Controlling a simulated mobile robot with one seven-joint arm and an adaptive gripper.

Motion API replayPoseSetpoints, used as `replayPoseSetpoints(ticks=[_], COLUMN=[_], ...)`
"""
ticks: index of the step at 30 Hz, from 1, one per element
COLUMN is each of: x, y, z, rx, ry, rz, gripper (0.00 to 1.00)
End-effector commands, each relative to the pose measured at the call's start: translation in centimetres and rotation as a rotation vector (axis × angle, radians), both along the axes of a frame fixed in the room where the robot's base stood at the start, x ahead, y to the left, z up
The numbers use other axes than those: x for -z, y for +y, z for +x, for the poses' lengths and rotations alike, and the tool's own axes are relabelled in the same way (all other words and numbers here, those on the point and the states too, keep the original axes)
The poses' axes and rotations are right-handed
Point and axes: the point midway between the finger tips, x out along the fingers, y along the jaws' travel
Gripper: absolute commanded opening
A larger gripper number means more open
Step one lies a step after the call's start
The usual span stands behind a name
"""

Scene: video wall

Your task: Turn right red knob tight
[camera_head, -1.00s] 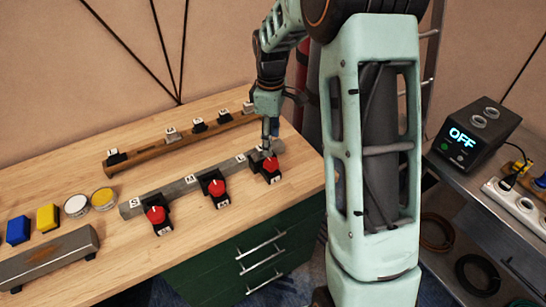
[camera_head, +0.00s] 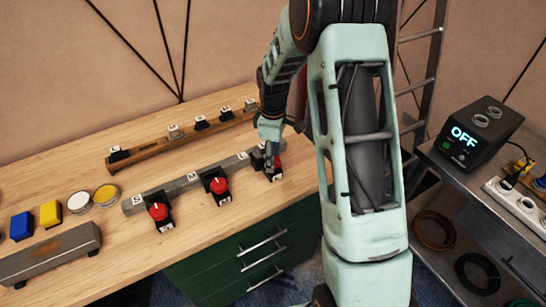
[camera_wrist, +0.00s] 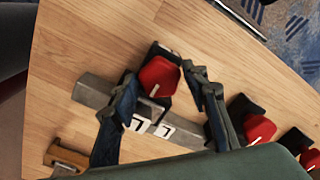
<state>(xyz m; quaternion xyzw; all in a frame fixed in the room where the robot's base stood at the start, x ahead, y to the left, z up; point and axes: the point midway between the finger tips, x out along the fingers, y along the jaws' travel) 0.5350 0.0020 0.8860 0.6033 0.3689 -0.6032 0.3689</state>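The right red knob (camera_head: 278,161) sits on a black base at the right end of the grey bar and is partly hidden by my gripper in the head view. In the wrist view this knob (camera_wrist: 158,77) lies between my fingertips. My gripper (camera_wrist: 161,79) is open, with one finger on each side of the knob; contact with it cannot be made out. The middle red knob (camera_head: 219,186) and the left red knob (camera_head: 158,211) stand farther left along the bar, apart from my gripper.
The grey bar (camera_head: 180,187) lies on the wooden table (camera_head: 115,259). Behind it is a brown rail (camera_head: 155,154) with several small labelled blocks. Blue and yellow blocks, two round tins and a metal box (camera_head: 48,257) are at left. A black device (camera_head: 478,133) reading OFF stands at right.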

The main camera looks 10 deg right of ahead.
Motion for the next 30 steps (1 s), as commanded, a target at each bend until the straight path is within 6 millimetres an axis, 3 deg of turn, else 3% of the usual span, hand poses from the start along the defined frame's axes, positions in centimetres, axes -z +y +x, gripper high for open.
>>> replayPoseSetpoints(ticks=[8,20,30], x=[-0.03,0.05,0.10], y=[0.00,0.01,-0.01], z=[0.00,0.00,0.05], rx=[0.000,0.088,0.365], ry=[0.000,0.000,-0.002], rz=[0.000,0.000,-0.001], gripper=[0.10,0.10,0.10])
